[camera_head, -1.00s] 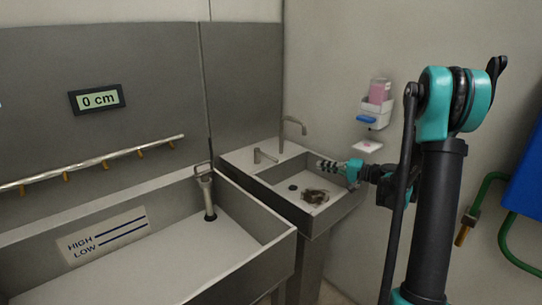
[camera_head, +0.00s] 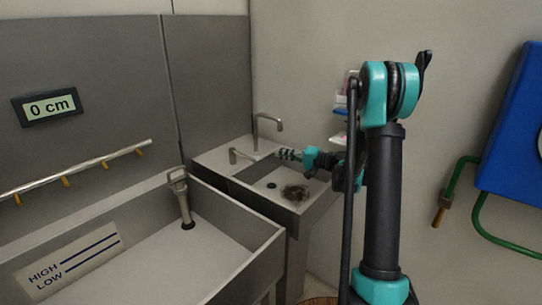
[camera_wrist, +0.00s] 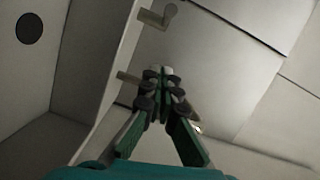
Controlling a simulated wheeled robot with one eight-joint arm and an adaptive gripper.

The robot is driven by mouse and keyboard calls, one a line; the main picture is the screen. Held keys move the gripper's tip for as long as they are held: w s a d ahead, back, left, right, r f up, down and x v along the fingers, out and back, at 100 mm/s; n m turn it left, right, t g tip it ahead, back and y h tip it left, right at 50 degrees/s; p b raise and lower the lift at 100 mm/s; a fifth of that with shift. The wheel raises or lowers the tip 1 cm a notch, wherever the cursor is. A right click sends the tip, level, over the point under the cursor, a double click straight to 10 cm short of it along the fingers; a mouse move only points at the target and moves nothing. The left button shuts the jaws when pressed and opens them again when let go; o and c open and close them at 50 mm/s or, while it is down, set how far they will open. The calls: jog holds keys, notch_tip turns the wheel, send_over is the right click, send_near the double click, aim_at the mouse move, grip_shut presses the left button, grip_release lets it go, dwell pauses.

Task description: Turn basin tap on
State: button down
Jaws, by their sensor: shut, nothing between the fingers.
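The basin (camera_head: 311,208) is a small grey metal sink in the back corner. On its back ledge stand a tall curved tap spout (camera_head: 268,119) and a short metal tap lever (camera_head: 241,152). My gripper (camera_head: 279,153) is shut and empty, level with the ledge and just right of the lever in the head view. Whether it touches the lever cannot be told. In the wrist view the shut fingertips (camera_wrist: 158,72) are beside two metal fittings (camera_wrist: 157,19) on the ledge; which is spout or lever is unclear.
A dark crumpled thing (camera_head: 295,192) lies in the basin near its drain (camera_head: 271,185). A larger trough (camera_head: 262,247) with an upright drain pipe (camera_head: 183,200) stands at front left. A wall dispenser (camera_head: 341,103) hangs behind my arm. A blue box (camera_head: 520,140) and green hose (camera_head: 457,180) are at right.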

jog(key=a+f, duration=0.1)
jog(key=a, duration=0.9)
jog(key=shift+w+a, duration=0.15)
jog(key=shift+w, duration=0.1)
jog(key=shift+f, duration=0.1)
